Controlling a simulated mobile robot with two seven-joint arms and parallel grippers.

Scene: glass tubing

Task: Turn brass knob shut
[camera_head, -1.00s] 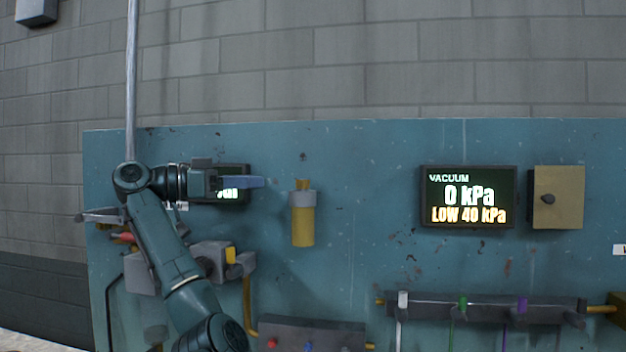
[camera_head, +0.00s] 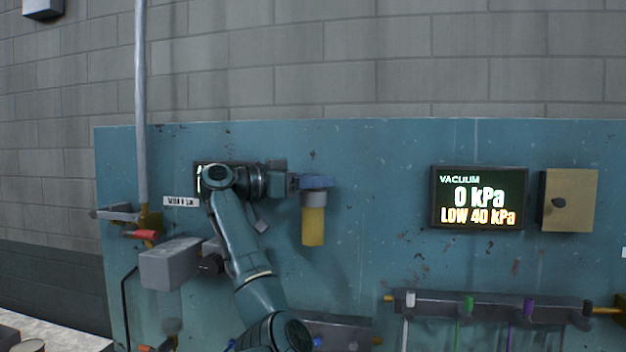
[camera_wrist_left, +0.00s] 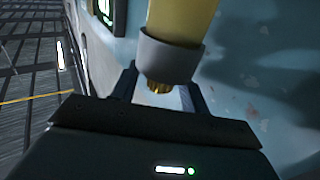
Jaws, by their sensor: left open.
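The brass knob (camera_wrist_left: 158,86) sits at the end of a grey collar (camera_wrist_left: 170,55) on a yellow cylinder (camera_wrist_left: 182,18), seen upside down in the left wrist view. In the head view the yellow cylinder (camera_head: 313,227) hangs on the blue panel below its grey collar (camera_head: 314,199); there my fingers hide the knob. My left gripper (camera_head: 316,182) is open at the top of the collar. In the left wrist view its fingers (camera_wrist_left: 158,92) stand on either side of the knob; I cannot tell whether they touch it. My right gripper is not in view.
A vacuum display (camera_head: 479,197) reads 0 kPa, LOW 40 kPa. A tan box (camera_head: 570,190) is to its right. A grey rail (camera_head: 490,305) with coloured clips runs below. A grey box (camera_head: 171,263) and red handle (camera_head: 140,235) are left of my arm.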

